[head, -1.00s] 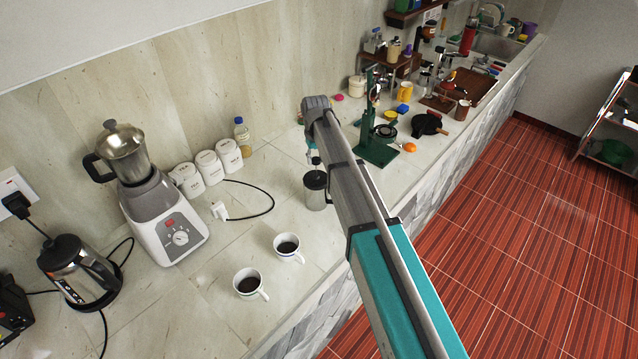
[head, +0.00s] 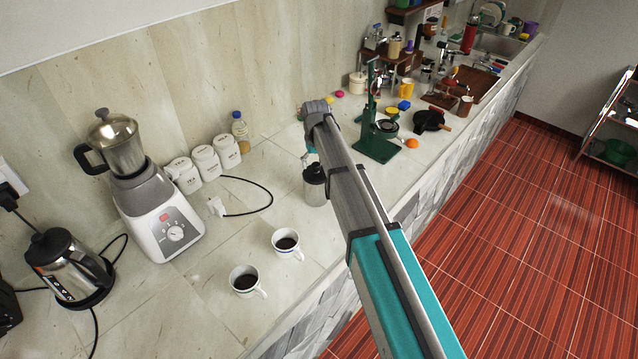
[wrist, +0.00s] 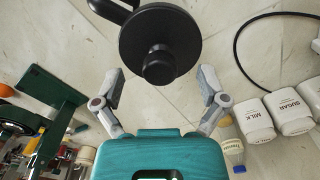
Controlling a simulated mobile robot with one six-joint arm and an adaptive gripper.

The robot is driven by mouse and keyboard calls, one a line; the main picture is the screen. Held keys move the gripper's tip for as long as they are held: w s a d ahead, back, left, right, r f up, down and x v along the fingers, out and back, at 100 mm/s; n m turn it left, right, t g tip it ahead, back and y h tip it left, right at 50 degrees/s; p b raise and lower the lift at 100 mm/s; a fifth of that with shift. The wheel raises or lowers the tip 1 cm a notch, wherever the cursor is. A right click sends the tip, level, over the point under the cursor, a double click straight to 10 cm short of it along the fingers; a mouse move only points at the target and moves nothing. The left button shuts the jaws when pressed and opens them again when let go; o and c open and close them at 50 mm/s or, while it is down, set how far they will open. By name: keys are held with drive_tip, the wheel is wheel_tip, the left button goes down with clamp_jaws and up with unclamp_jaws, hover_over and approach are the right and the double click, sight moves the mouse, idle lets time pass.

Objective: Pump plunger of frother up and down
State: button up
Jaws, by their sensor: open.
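The frother (head: 315,190) is a metal jug with a dark lid, standing upright on the counter, partly covered by my arm in the head view. My gripper (wrist: 160,76) is open, with one finger on each side of the knob and visible space between. In the head view my gripper is mostly hidden behind my arm, just above the frother.
Two cups of dark coffee (head: 287,244) (head: 246,281) stand in front of the frother. A blender (head: 150,195), white canisters (head: 205,163) and a cable lie left. A green press (head: 378,140) stands behind right. The counter around the frother is mostly clear.

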idle(0.4)
wheel_tip(320, 180, up, 7)
drive_tip(key=p, duration=0.7)
idle(0.5)
drive_tip(key=s+d+f+m+b, duration=0.2)
drive_tip(key=s+d+f+b, duration=0.1)
drive_tip(key=s+d, duration=0.9)
drive_tip(key=s+d+f+m+b, duration=0.2)
drive_tip(key=s+d+f+b, duration=0.2)
drive_tip(key=s+d, duration=0.8)
drive_tip(key=shift+s, duration=0.9)
